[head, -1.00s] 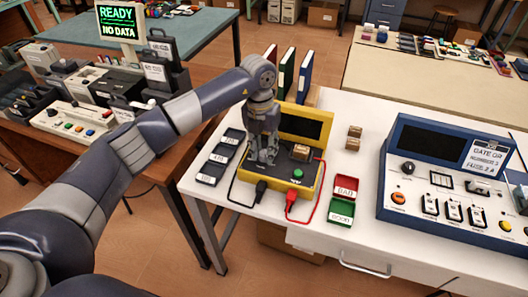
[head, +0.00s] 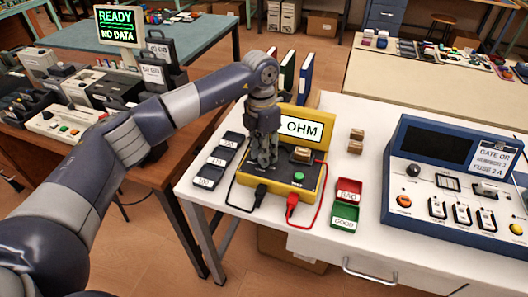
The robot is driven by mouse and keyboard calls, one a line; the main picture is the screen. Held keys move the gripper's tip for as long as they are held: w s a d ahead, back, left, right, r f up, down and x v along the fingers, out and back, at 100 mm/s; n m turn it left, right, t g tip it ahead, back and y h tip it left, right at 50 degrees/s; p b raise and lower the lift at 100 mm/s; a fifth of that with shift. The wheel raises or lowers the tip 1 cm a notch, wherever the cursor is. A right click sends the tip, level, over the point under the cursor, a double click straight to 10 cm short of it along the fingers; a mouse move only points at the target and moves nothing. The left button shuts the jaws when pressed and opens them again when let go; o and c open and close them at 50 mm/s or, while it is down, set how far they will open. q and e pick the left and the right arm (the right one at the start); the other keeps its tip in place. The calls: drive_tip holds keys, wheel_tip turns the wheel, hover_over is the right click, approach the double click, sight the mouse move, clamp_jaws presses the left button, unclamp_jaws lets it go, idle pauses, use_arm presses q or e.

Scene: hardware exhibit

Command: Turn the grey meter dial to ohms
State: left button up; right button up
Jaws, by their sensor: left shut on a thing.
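The yellow meter (head: 318,185) with a dark top panel stands on the white table. Its raised display (head: 303,129) is lit white and reads OHM. My left gripper (head: 265,162) points down at the left part of the panel and is shut on the grey dial, which its fingers hide almost fully. A small brown block (head: 303,154) sits on the panel right of the gripper. A green button (head: 299,177) is in front of it. My right gripper is not in view.
Black trays (head: 217,160) lie left of the meter. A red BAD tray (head: 349,189) and a green GOOD tray (head: 344,214) lie right of it. Small brown blocks (head: 356,141) and a blue console (head: 450,190) stand farther right. Upright binders (head: 288,75) stand behind.

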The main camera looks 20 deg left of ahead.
use_arm(q)
drive_tip(key=o, duration=1.1)
drive_tip(key=shift+w+r, duration=0.1)
drive_tip(key=shift+r, duration=0.2)
drive_tip(key=r, duration=1.1)
drive_tip(key=shift+w+a+r, duration=0.15)
drive_tip(key=shift+a+r, duration=0.05)
drive_tip(key=shift+a, duration=0.05)
